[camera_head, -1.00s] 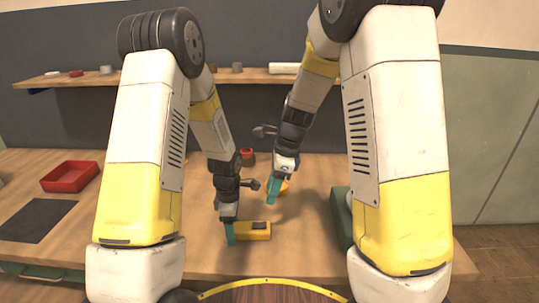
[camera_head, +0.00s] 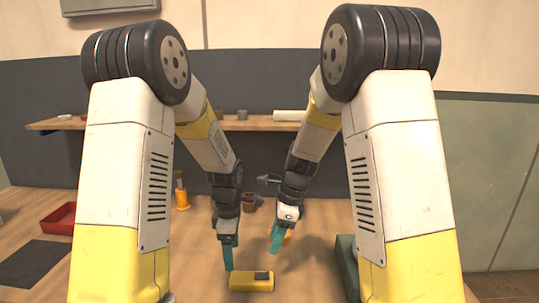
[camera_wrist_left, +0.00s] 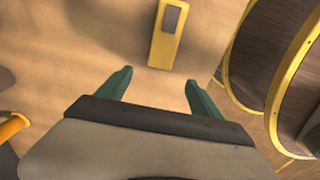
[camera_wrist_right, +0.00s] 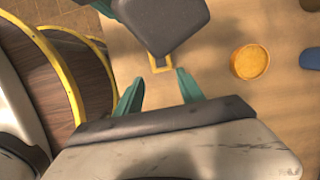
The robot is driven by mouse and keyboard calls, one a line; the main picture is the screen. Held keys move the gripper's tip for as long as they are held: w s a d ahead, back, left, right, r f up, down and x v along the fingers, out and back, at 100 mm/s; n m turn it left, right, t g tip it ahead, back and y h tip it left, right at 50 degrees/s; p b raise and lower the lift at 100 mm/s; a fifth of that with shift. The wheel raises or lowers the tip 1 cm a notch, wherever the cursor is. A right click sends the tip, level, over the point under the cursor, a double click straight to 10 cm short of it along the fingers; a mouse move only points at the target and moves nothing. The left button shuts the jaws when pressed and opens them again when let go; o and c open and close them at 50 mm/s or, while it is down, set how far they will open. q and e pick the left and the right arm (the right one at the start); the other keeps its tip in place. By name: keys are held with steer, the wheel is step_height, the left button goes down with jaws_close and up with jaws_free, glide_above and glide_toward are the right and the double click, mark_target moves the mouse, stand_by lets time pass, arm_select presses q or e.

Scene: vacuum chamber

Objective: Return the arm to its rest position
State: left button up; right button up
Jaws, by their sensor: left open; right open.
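My left gripper (camera_head: 228,257) hangs over the wooden table, just behind and left of the yellow block with a dark patch (camera_head: 243,284). In the left wrist view its two teal fingers (camera_wrist_left: 160,92) are spread with nothing between them, and the yellow block (camera_wrist_left: 163,48) lies beyond them.
A green case (camera_head: 346,262) stands right, partly behind my right arm. A red tray (camera_head: 59,219) and dark mat (camera_head: 33,262) are left. An orange object (camera_head: 182,196) stands at the back. A wall shelf (camera_head: 258,125) runs behind the table.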

arm_select(q)
steer(key=s+a+r+m+t+h, duration=0.1)
steer(key=s+r+m, duration=0.25)
steer(key=r, duration=0.45)
steer(key=s+a+r+m+t+h, duration=0.1)
steer(key=s+r+m+t, duration=0.15)
steer(key=r+m, duration=0.35)
steer(key=s+a+r+m+t, duration=0.1)
steer(key=s+r+m+t, duration=0.1)
steer(key=s+r+m, duration=0.7)
steer(key=s, duration=0.3)
steer(key=shift+a+t, duration=0.2)
steer(key=shift+t, duration=0.15)
arm_select(e)
steer(key=s+d+r+n+t, duration=0.3)
steer(key=s+d+r+n, duration=0.3)
steer(key=s+r+n, duration=0.3)
steer(key=s+d+r+n+t, duration=0.3)
steer(key=s+d+r+n, duration=0.3)
steer(key=s+r+n, duration=0.2)
steer(key=shift+s+d+r+n+h, duration=0.25)
steer(key=shift+s+r+n+h, duration=0.15)
steer(key=shift+r+n, duration=0.4)
steer(key=shift+f, duration=0.1)
